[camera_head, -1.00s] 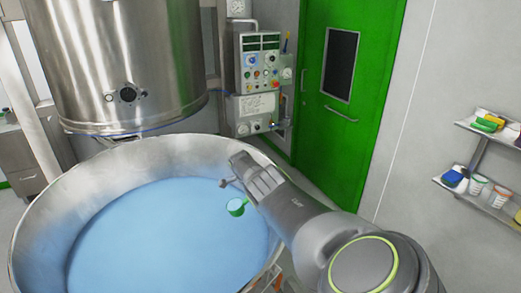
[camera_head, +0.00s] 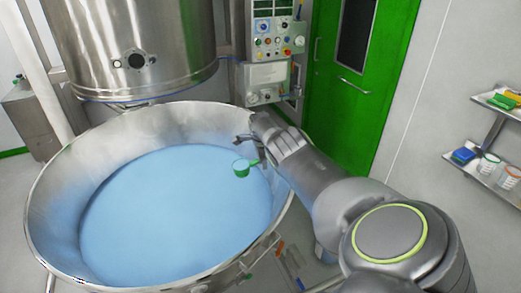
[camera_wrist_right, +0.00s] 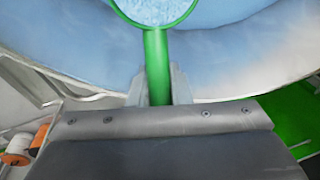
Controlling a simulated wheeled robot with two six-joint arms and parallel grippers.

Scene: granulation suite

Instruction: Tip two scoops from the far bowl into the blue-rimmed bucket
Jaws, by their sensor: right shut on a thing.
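The large steel bowl (camera_head: 52,192) holds a wide bed of pale blue powder (camera_head: 165,215). My right gripper (camera_head: 252,150) is over the bowl's right side, shut on the handle of a green scoop (camera_head: 241,172). In the right wrist view the green handle (camera_wrist_right: 157,65) runs up between the two fingers (camera_wrist_right: 157,88), and the scoop's cup (camera_wrist_right: 155,8) is filled with pale blue powder. The cup's far part is cut off by the frame's top edge. My left gripper is not in view. No blue-rimmed bucket is recognisable in these frames.
A big steel vessel (camera_head: 135,25) hangs behind the bowl. A control panel (camera_head: 275,40) and a green door (camera_head: 350,95) stand at the back. Wall shelves (camera_head: 490,172) at right hold coloured items and white cups. Grey floor shows at the bowl's lower right.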

